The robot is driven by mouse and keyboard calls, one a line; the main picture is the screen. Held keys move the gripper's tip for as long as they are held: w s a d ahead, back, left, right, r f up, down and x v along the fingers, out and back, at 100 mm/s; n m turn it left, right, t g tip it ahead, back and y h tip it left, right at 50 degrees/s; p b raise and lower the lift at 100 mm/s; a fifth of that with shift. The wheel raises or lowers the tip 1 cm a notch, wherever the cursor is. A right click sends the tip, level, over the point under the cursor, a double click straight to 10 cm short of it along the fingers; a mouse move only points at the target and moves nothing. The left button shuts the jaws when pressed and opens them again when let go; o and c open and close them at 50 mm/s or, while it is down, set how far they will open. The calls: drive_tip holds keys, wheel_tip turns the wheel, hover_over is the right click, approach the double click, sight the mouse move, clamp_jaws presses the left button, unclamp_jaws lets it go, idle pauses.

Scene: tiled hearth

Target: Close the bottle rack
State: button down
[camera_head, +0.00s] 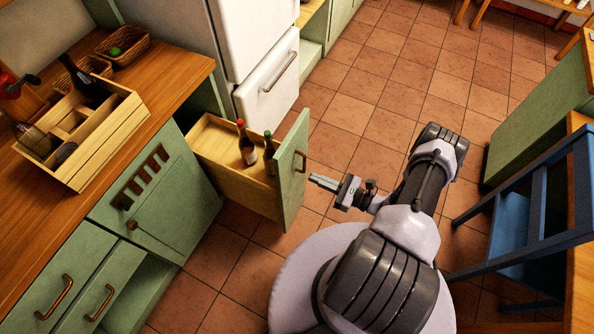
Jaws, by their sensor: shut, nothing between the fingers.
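The bottle rack (222,158) is a pull-out wooden drawer with a green front panel (290,180). It stands pulled out from the green cabinets, beside the white fridge. Two dark bottles stand in it: one with a red top (246,148) and one with a green top (268,152). A brass handle (301,162) is on the outer face of the front panel. My gripper (318,182) is shut and empty. It is just right of the front panel, near the handle and pointing left at it. I cannot tell whether it touches.
A wooden crate (110,140) and wicker baskets (124,55) sit on the counter at left. The white fridge (258,60) stands behind the rack. A blue chair (525,230) is at right. The tiled floor (370,75) beyond my arm is clear.

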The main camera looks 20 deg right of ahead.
sight(289, 167)
drive_tip(key=b+x, duration=0.1)
drive_tip(key=x, duration=0.6)
drive_tip(key=shift+a, duration=0.1)
drive_tip(key=shift+w, duration=0.1)
